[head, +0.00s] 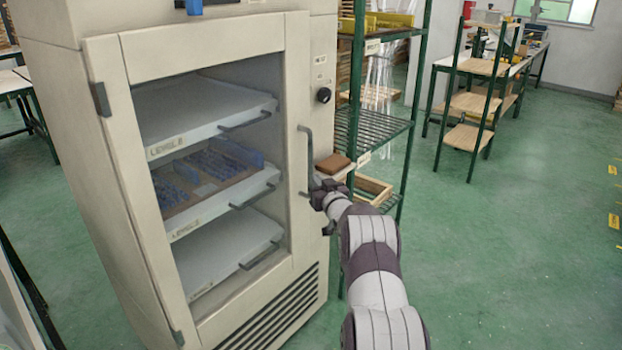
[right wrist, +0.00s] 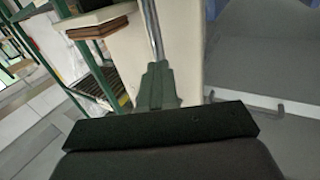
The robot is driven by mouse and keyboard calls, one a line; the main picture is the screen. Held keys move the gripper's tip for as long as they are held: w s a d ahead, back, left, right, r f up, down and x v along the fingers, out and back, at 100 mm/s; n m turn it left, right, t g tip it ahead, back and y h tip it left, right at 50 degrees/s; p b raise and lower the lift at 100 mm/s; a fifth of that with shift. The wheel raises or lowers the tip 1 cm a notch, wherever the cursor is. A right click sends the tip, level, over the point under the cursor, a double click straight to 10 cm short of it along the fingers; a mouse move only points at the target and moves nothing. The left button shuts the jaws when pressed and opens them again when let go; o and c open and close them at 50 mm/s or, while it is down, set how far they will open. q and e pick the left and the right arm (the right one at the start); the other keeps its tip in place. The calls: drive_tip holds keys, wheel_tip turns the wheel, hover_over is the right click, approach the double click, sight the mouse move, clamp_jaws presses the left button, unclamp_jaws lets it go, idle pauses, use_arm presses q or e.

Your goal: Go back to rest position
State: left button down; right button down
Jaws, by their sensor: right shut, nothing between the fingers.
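My right gripper (head: 322,190) is shut and empty, beside the lower end of the door handle (head: 308,150) of a beige cabinet (head: 200,60). I cannot tell whether it touches the handle. In the right wrist view, the shut fingers (right wrist: 156,85) stand in front of the handle bar (right wrist: 150,22). The cabinet's glass door is shut. Behind it are several tray levels, and the middle tray (head: 215,212) holds blue pieces. My left gripper is not in view.
A green-framed shelf rack (head: 385,125) stands close to the cabinet's right side, holding a brown block (head: 333,164). A second rack (head: 470,136) and tables stand farther back. Green floor (head: 520,240) to the right is free.

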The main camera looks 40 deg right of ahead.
drive_tip(key=s+d, duration=0.2)
drive_tip(key=s, duration=0.4)
drive_tip(key=s+f+m+g+h, duration=0.1)
drive_tip(key=s+f+m+g, duration=0.1)
drive_tip(key=s+f+g, duration=0.6)
drive_tip(key=s+a+f+n+g+y, duration=0.1)
drive_tip(key=s+a+f+g+y, duration=0.15)
drive_tip(key=s+a, duration=0.5)
drive_tip(key=s+a+f+g+y, duration=0.1)
drive_tip(key=s+a+f+g, duration=0.25)
drive_tip(key=a, duration=0.75)
drive_tip(key=s+a+r+n+g+y, duration=0.2)
drive_tip(key=s+a+r+n+g, duration=0.15)
drive_tip(key=s+a, duration=1.1)
drive_tip(key=w+a+r+p, duration=0.1)
drive_tip(key=a+r+p, duration=0.1)
drive_tip(key=r+p, duration=0.5)
drive_tip(key=a+r+t+p, duration=0.1)
drive_tip(key=a+r+p, duration=0.2)
drive_tip(key=r+p, duration=0.5)
wheel_tip(320, 180, up, 3)
drive_tip(key=shift+w+f+n, duration=0.1)
drive_tip(key=shift+w+n, duration=0.25)
drive_tip(key=shift+w, duration=0.05)
